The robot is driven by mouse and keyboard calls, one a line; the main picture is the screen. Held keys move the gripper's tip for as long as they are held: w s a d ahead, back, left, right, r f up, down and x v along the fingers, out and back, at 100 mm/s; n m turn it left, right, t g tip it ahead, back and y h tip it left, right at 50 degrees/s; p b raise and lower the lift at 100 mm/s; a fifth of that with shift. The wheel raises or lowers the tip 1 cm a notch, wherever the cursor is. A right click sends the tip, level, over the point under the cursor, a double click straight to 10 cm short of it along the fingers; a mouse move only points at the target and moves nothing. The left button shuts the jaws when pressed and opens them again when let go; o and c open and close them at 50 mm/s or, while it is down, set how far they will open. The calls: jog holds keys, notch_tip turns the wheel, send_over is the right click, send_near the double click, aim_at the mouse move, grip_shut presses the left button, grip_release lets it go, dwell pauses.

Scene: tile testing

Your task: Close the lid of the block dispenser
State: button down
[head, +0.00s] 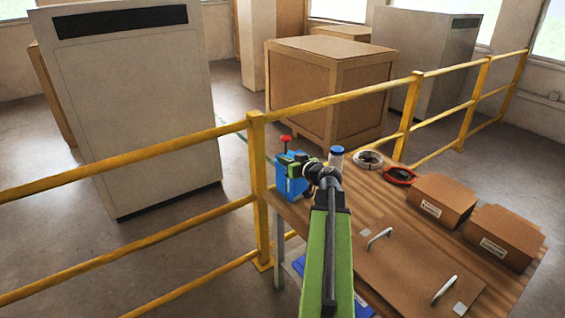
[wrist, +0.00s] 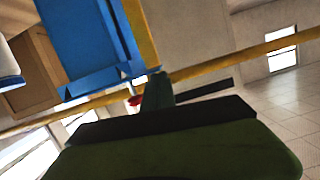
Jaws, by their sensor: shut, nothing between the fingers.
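A blue box, which looks like the block dispenser (head: 291,187), stands at the table's far left corner. A red knob (head: 286,138) on a thin dark stem stands above it; I cannot tell whether it belongs to the lid. My gripper (head: 284,161) is shut and empty, at the top of the blue box in the head view, and hides part of it. I cannot tell if they touch. In the tilted wrist view the blue box (wrist: 92,40) fills the upper left, beyond my gripper (wrist: 158,88). The lid's position is not clear.
The wooden table (head: 395,205) holds a white bottle with a blue cap (head: 336,157), a white coil (head: 368,159), a red-rimmed ring (head: 399,175), two cardboard boxes (head: 441,200) (head: 503,238) and a brown panel with handles (head: 415,270). A yellow railing (head: 257,190) runs close behind.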

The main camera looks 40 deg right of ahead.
jog(key=shift+w+a+f, duration=0.1)
jog(key=shift+a+f, duration=0.15)
dwell(0.3)
